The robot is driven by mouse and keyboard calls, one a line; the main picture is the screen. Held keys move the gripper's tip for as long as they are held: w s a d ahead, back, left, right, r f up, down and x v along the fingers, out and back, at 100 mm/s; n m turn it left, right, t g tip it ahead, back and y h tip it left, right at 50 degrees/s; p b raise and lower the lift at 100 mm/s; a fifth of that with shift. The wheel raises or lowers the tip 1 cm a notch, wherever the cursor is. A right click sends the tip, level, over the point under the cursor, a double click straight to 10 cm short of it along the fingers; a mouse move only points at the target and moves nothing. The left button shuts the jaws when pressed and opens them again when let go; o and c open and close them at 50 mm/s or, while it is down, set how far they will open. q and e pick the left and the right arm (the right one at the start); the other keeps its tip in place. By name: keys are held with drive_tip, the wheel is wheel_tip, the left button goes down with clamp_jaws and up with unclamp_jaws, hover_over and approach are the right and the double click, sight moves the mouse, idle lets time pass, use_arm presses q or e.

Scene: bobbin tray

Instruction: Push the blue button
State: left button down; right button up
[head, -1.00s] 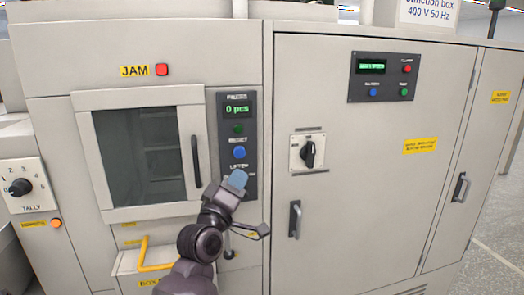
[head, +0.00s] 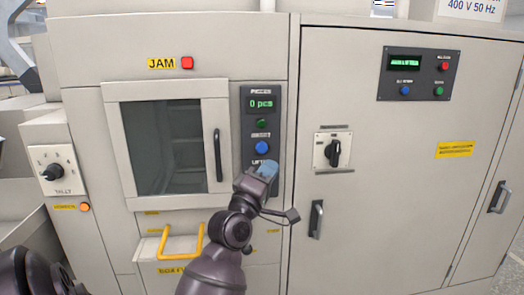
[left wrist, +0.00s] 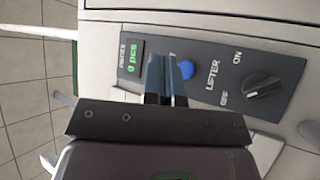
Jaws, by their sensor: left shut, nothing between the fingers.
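A round blue button (head: 262,148) is on the dark narrow panel (head: 246,185) right of the windowed door, under the "0 pcs" display and a dark green button. It also shows in the left wrist view (left wrist: 185,69), just right of my fingers. My left gripper (head: 266,167) is shut and empty, its blue-grey fingertips just below the button in the head view. The fingers also show in the left wrist view (left wrist: 163,62). I cannot tell whether they touch the panel. A second, smaller blue button (head: 405,90) is on the upper right panel. My right gripper is not in view.
Left of the panel are a door handle (head: 218,155) and a yellow rail (head: 180,243). A rotary switch (head: 333,151) and a cabinet handle (head: 316,219) are to the right. A lifter knob (left wrist: 264,88) is on the same panel. A red JAM button (head: 187,62) is above.

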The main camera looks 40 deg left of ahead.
sight(262, 148)
use_arm(q)
drive_tip(key=w+a+b, duration=0.1)
drive_tip(key=w+a, duration=0.1)
drive_tip(key=a, duration=0.1)
drive_tip(key=w+a+b, duration=0.1)
drive_tip(key=w+a, duration=0.2)
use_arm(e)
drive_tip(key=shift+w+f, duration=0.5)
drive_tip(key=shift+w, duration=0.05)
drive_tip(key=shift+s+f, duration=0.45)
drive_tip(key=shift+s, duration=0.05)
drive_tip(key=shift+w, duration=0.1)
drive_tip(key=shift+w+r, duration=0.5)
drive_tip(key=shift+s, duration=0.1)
